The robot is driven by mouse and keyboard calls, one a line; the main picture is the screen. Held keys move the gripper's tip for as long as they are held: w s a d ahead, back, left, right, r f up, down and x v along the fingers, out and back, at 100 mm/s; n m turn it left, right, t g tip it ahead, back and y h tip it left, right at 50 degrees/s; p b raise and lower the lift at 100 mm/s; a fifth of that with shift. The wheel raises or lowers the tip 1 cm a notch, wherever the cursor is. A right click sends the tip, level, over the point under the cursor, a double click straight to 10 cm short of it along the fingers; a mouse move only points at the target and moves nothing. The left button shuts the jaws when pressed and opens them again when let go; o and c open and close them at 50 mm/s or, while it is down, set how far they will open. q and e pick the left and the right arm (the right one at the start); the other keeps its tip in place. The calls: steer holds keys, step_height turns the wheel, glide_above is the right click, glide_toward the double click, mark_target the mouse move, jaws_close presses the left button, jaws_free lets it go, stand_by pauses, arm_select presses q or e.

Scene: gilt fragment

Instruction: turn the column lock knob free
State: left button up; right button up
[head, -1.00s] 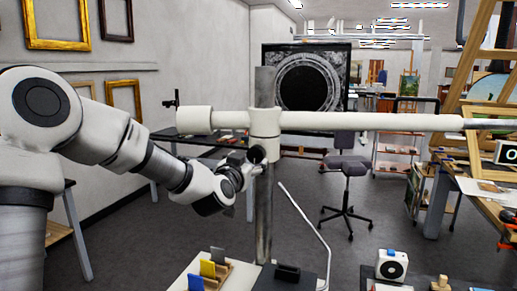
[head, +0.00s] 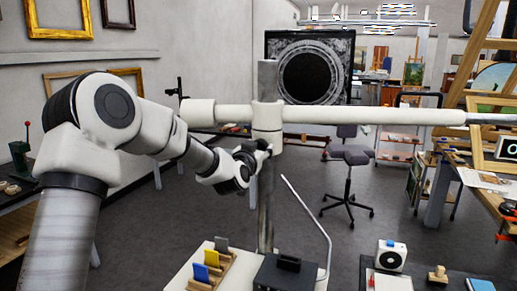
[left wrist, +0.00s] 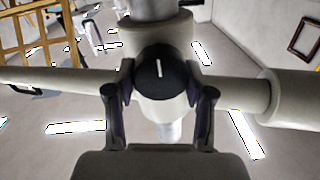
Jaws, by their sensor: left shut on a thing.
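The lock knob (left wrist: 160,72) is a round black knob with a white line, close to upright in the left wrist view. It sits on the pale collar (head: 267,117) where the long white boom (head: 370,116) crosses the grey metal column (head: 266,215). My left gripper (head: 262,148) is at the collar and hides the knob in the head view. In the left wrist view its two dark fingers (left wrist: 159,98) stand on either side of the knob, shut on it. My right gripper is in neither view.
Below the column are a dark box (head: 286,272) and a pale tray with coloured cards (head: 212,258). A thin bent white rod (head: 310,215) rises beside the column. A stool (head: 350,180) stands behind on open floor. A cluttered bench is at the right.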

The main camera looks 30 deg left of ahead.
arm_select(q)
steer(key=n+b, duration=0.4)
steer(key=shift+f, duration=0.15)
steer(key=n+b, duration=0.4)
steer(key=n, duration=0.1)
steer(key=shift+a+n+b, duration=0.15)
steer(key=shift+n+b, duration=0.15)
steer(key=shift+b, duration=0.1)
steer(key=n+b, duration=0.2)
steer(key=n, duration=0.1)
steer(key=n+b, duration=0.3)
steer(key=shift+f+g+h+b, duration=0.1)
steer(key=shift+g+h+b, duration=0.2)
steer(key=shift+h+b, duration=0.1)
steer(key=n+b, duration=0.2)
steer(key=shift+a+n, duration=0.1)
steer(key=shift+n, duration=0.2)
steer(key=shift+n+b, duration=0.35)
steer(key=shift+n, duration=0.05)
steer(key=shift+r, duration=0.2)
